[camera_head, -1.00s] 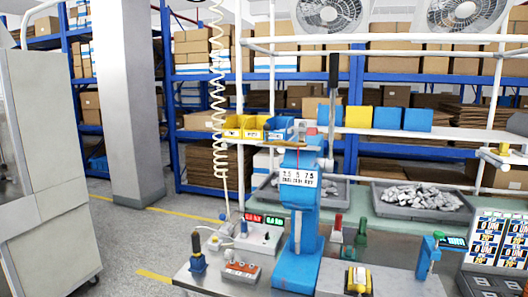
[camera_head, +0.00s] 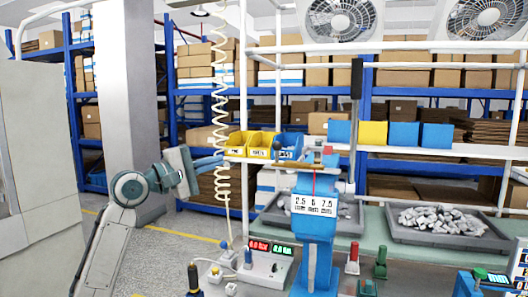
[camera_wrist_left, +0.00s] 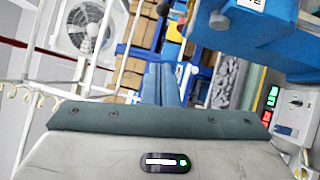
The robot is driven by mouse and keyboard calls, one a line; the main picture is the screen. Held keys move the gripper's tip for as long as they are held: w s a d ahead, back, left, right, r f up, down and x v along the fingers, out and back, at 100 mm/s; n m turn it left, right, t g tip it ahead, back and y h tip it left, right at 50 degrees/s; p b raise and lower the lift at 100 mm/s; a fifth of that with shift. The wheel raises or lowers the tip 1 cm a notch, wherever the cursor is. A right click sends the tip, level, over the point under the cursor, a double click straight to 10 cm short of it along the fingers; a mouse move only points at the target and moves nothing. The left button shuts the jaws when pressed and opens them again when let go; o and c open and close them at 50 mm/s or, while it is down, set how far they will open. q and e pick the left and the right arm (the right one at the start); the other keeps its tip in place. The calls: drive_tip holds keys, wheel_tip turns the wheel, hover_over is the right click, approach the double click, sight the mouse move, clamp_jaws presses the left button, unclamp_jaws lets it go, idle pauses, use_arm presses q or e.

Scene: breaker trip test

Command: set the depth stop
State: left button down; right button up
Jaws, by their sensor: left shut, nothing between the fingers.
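The blue press (camera_head: 314,240) stands upright on the bench, with a white scale plate (camera_head: 314,204) reading 2.5, 5, 7.5 mm and a thin red mark above it. A small part with red and grey pieces (camera_head: 328,152) sits at its top; I cannot tell whether it is the depth stop. A black-handled lever (camera_head: 356,82) rises at its right. My left gripper (camera_head: 220,159) is shut and empty, left of the press head, pointing right and apart from it. In the left wrist view its blue fingers (camera_wrist_left: 161,80) lie together, with the press (camera_wrist_left: 285,40) at upper right. My right gripper is out of view.
Yellow and blue bins (camera_head: 260,143) are close beyond my left fingertips. A coiled cord (camera_head: 220,100) hangs near the wrist. A meter box (camera_head: 262,268) with red and green displays stands left of the press. A grey tray (camera_head: 400,232) of metal parts is at right.

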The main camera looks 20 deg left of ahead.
use_arm(q)
drive_tip(key=s+d+p+x, duration=0.1)
drive_tip(key=d+p+x, duration=0.1)
drive_tip(key=p+x, duration=0.5)
drive_tip(key=x, duration=0.5)
drive_tip(key=shift+s+d+r, duration=0.15)
drive_tip(key=shift+s+d, duration=0.05)
drive_tip(key=shift+d, duration=0.1)
